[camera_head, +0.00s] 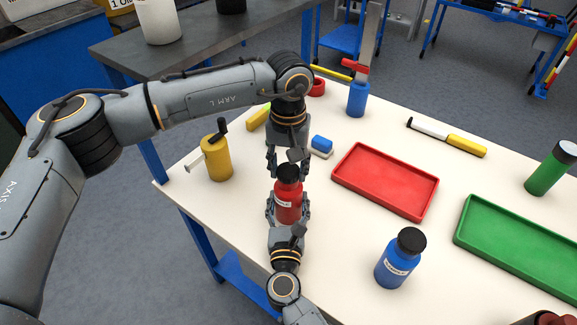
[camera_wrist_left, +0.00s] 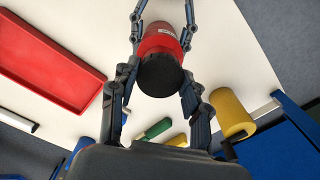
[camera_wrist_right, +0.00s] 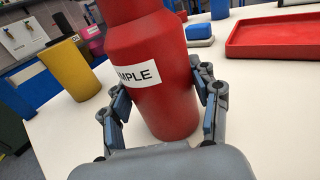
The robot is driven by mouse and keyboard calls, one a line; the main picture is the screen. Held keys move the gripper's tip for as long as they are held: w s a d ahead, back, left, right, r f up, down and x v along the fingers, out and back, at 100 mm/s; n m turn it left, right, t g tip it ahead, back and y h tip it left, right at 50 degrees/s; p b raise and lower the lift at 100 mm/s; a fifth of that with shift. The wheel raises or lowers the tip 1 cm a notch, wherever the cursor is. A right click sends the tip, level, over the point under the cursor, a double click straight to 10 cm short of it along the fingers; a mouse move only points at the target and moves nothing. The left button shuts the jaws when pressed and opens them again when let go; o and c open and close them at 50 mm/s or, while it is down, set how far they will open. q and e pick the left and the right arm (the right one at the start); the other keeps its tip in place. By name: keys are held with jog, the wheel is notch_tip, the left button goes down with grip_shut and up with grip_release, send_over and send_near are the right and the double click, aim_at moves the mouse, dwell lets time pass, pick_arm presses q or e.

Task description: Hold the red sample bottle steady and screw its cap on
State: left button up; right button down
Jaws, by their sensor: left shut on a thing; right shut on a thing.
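The red sample bottle (camera_head: 287,205) stands upright near the left part of the table, its label partly visible. It fills the right wrist view (camera_wrist_right: 155,80). My right gripper (camera_head: 288,208) is shut on its body, one finger on each side. The black cap (camera_head: 289,172) sits on top of the bottle. It shows from above in the left wrist view (camera_wrist_left: 160,76). My left gripper (camera_head: 288,161) reaches down from above and is shut on the cap. I cannot tell how far the cap is screwed down.
A yellow container (camera_head: 216,158) stands to the left, a blue bottle (camera_head: 396,262) to the right. A red tray (camera_head: 350,192), green tray (camera_head: 530,262), blue-and-white block (camera_head: 321,145) and yellow-handled tool (camera_head: 466,145) lie around. The table between bottle and red tray is clear.

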pick_arm(q)
jog(key=m, duration=0.7)
jog(key=o, duration=0.8)
jog(key=shift+r, duration=2.25)
jog(key=shift+c, duration=0.2)
